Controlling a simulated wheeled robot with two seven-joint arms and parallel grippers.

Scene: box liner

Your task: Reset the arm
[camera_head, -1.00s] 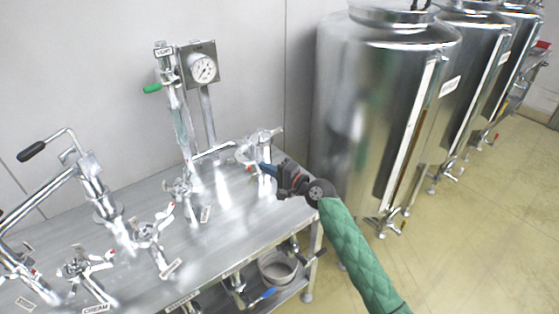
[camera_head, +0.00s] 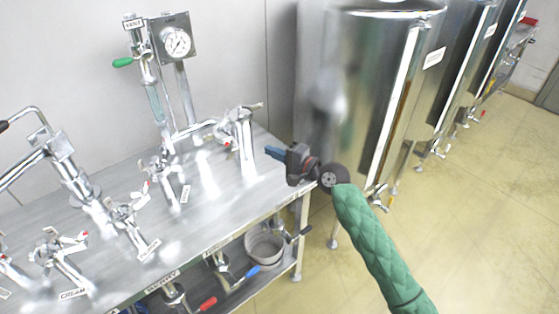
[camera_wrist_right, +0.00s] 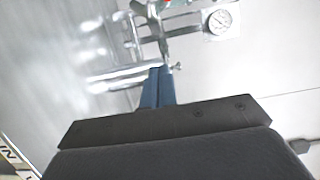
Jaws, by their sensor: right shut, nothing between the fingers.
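My right arm, in a green quilted sleeve, comes in from the lower right in the head view. Its right gripper (camera_head: 272,152) is at the right end of the metal table (camera_head: 215,215), in front of a steel tank. Its blue fingers are together and hold nothing. They also show shut in the right wrist view (camera_wrist_right: 158,88), pointing toward blurred steel pipes. A gap shows between the fingertips and the nearest valve fitting (camera_head: 243,130) in the head view. My left gripper is in neither view.
Several valve fittings stand on the table, with a pressure gauge (camera_head: 177,42) and a green-handled valve (camera_head: 123,62) at the back. Large steel tanks (camera_head: 375,90) stand to the right. A metal pot (camera_head: 265,250) sits on the lower shelf. The floor at right is clear.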

